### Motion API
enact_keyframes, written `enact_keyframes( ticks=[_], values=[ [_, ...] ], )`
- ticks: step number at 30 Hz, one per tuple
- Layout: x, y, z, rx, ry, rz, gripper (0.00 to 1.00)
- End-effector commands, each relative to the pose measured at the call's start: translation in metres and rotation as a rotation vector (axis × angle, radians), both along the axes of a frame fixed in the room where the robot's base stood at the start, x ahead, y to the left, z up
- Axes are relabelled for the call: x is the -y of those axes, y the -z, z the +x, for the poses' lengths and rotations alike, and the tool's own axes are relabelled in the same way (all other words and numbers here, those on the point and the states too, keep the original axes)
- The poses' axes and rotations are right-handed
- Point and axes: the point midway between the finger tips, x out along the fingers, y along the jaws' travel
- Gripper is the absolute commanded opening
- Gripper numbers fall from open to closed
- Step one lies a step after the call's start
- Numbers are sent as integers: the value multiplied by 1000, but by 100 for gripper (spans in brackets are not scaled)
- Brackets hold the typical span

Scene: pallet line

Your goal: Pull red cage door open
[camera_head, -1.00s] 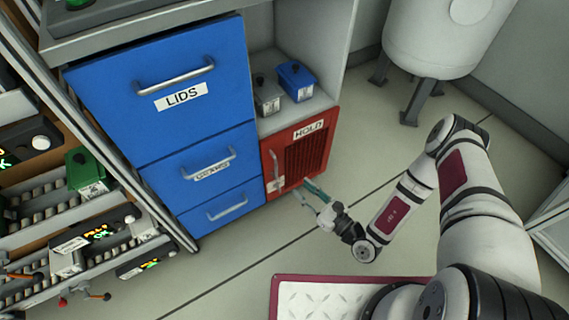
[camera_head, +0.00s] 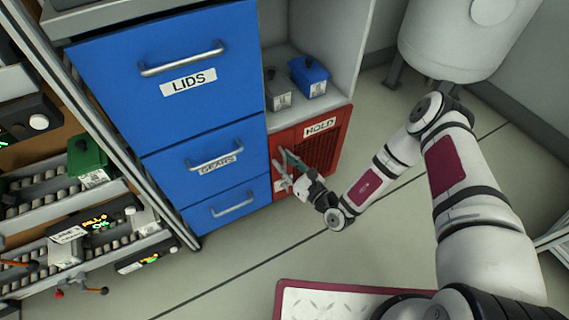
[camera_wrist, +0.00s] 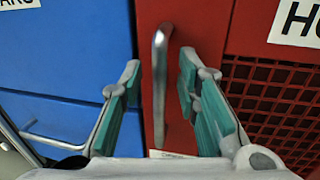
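The red cage door (camera_head: 335,140) carries a HOLD label and a dark mesh panel, and looks closed in the head view. It also fills the right of the wrist view (camera_wrist: 210,25). Its upright silver handle (camera_wrist: 159,85) stands between my two teal-padded fingers in the wrist view. My gripper (camera_wrist: 158,85) is open, with a finger on each side of the handle and visible gaps to it. In the head view my gripper (camera_head: 284,170) is in front of the door's left side and hides part of the handle.
Blue drawers (camera_head: 165,85) with silver handles stand directly left of the door. A grey box (camera_head: 279,92) and a blue box (camera_head: 308,76) sit on the shelf above it. A white tank (camera_head: 445,45) stands at right.

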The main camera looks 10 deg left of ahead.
Motion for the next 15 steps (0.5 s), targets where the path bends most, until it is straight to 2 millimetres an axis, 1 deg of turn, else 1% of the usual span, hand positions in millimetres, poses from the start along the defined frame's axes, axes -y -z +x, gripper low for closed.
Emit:
enact_keyframes(
  ticks=[9,10,13,14,15],
  values=[
    [-2,0,2,0,0,0,30],
    [-2,0,2,0,0,0,25],
    [-2,0,2,0,0,0,3],
    [-2,0,2,0,0,0,0],
    [-2,0,2,0,0,0,0]
  ],
)
